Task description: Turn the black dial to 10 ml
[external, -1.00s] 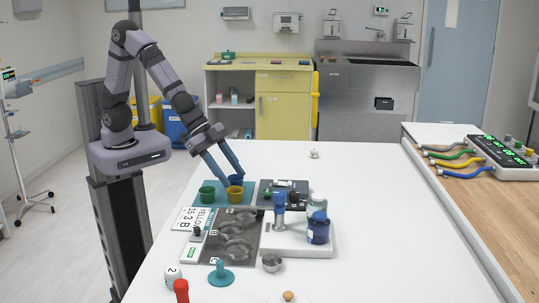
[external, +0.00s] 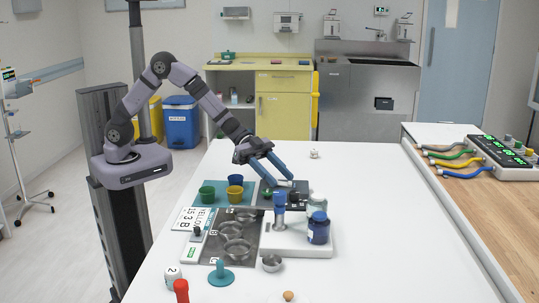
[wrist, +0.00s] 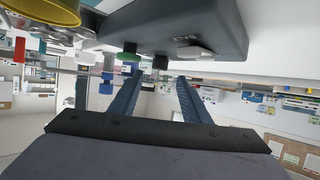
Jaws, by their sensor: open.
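My gripper (external: 284,182) is open, its two blue fingers pointing down over the dark panel (external: 263,200) in the external view. In the wrist view the panel (wrist: 225,25) is at the top, with a black dial (wrist: 160,62), a green knob (wrist: 130,53) and a pale block (wrist: 195,52). The black dial appears between my fingertips (wrist: 157,78), just past them; I cannot tell any contact. In the external view my fingers partly cover the panel, and its scale is unreadable. Another black knob (external: 196,231) is on a small white device at the left.
Green (external: 207,193), blue (external: 236,180) and yellow (external: 235,194) cups stand left of the panel. A blue-capped jar (external: 318,230) and a blue-topped post (external: 280,200) stand close in front on a white base.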

